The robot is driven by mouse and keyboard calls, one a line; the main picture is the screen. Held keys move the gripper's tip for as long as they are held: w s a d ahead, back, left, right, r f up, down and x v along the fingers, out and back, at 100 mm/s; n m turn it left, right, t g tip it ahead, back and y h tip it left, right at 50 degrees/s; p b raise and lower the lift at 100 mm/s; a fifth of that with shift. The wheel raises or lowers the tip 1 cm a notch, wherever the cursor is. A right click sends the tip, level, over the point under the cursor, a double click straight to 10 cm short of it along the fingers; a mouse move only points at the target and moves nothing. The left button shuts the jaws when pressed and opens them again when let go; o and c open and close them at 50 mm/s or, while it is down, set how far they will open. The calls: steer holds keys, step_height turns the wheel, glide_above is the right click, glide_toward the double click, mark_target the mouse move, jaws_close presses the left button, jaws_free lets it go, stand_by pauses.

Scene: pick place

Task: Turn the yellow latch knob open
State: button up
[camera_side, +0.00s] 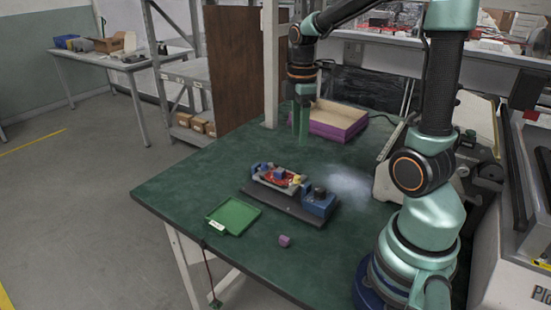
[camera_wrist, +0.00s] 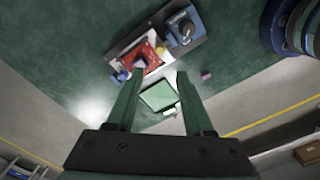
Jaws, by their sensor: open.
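A small yellow part (camera_side: 297,180), likely the latch knob, shows at the right end of the red tray (camera_side: 268,181) in the side view. Its turned position is too small to tell. The tray holds blue pieces and sits on a dark base plate (camera_side: 284,206), beside a blue block (camera_side: 319,205) with a dark round top. The red tray (camera_wrist: 141,54) and blue block (camera_wrist: 190,40) also show in the wrist view. My gripper (camera_side: 300,139) is open and empty, pointing down above the table behind the fixture. Its fingers (camera_wrist: 160,76) are apart in the wrist view.
A green tray (camera_side: 222,219) with a white label lies left of the fixture, near the table edge. A small purple cube (camera_side: 284,240) lies in front. A purple-sided open box (camera_side: 338,132) stands behind, near my gripper. Bare green table surrounds the fixture.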

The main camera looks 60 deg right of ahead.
mark_target(297, 176)
step_height(297, 176, down, 12)
steer(key=m, duration=0.7)
steer(key=shift+f, duration=0.1)
stand_by(0.3)
jaws_close()
